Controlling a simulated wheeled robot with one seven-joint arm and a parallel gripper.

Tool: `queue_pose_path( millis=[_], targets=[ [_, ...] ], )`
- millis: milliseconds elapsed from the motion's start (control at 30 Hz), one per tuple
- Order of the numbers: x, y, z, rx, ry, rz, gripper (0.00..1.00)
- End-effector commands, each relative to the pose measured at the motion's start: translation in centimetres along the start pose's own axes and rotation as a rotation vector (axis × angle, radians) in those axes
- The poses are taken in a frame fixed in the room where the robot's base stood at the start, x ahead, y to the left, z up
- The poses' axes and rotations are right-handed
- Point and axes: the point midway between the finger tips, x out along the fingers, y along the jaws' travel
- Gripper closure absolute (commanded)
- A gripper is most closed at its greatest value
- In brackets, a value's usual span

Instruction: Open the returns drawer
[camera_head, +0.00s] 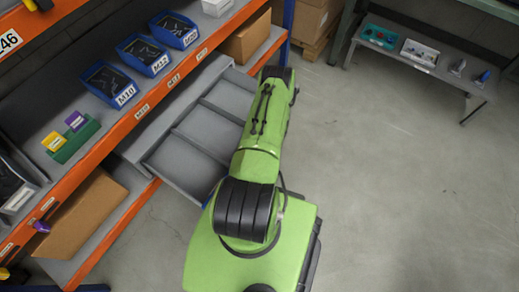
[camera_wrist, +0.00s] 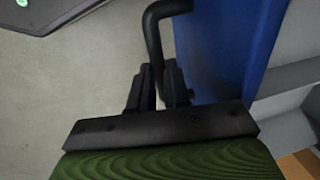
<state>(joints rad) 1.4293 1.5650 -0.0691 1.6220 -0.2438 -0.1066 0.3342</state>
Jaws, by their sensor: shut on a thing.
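The returns drawer (camera_head: 208,130) is a grey tray with empty compartments, standing out from under the orange-edged shelf in the head view. A bit of its blue front shows beside my arm, and the blue front panel (camera_wrist: 232,45) fills the upper right of the wrist view. A black bar handle (camera_wrist: 154,35) stands off that panel. My gripper (camera_wrist: 157,85) is shut on the handle, with a finger on either side of the bar. In the head view my green arm hides the gripper, the handle and most of the drawer front.
The shelf above holds blue bins (camera_head: 142,55) and a green bin (camera_head: 70,138) with yellow and purple items. Cardboard boxes (camera_head: 82,215) sit on the lower level. A grey bench (camera_head: 420,68) stands at upper right. The concrete floor (camera_head: 400,190) to the right is clear.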

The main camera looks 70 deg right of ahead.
Motion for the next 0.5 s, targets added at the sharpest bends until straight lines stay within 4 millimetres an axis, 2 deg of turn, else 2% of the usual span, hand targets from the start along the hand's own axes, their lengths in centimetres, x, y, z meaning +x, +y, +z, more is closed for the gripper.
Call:
queue_pose_path(
  millis=[333,367,500],
  targets=[
    [-0.01,0.09,-0.03,-0.001,0.001,0.001,1.00],
    [-0.01,0.09,-0.03,-0.001,0.001,0.001,0.79],
    [-0.01,0.08,-0.04,0.000,0.001,0.001,0.58]
  ],
)
